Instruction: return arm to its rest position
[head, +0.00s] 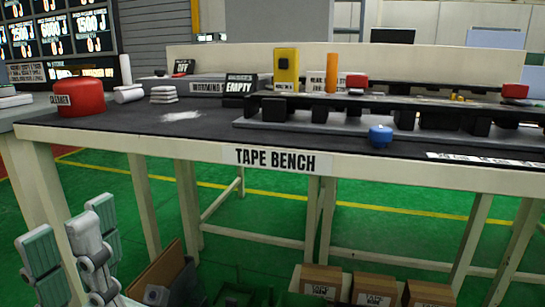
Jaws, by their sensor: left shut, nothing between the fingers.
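My left gripper (76,232) shows at the lower left, in front of and below the edge of the tape bench (400,181). It is grey and white with green-grey finger pads. It is shut and empty, apart from the bench and everything on it. Part of its arm is cut off by the picture's edge. My right gripper is not in view.
On the bench are a red container (80,97), a blue round knob-like object (380,136), a yellow box (286,70) and an orange cylinder (332,72). A long dark rack (420,104) runs along its right part. Cardboard boxes (373,287) sit below. Green floor shows between the legs.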

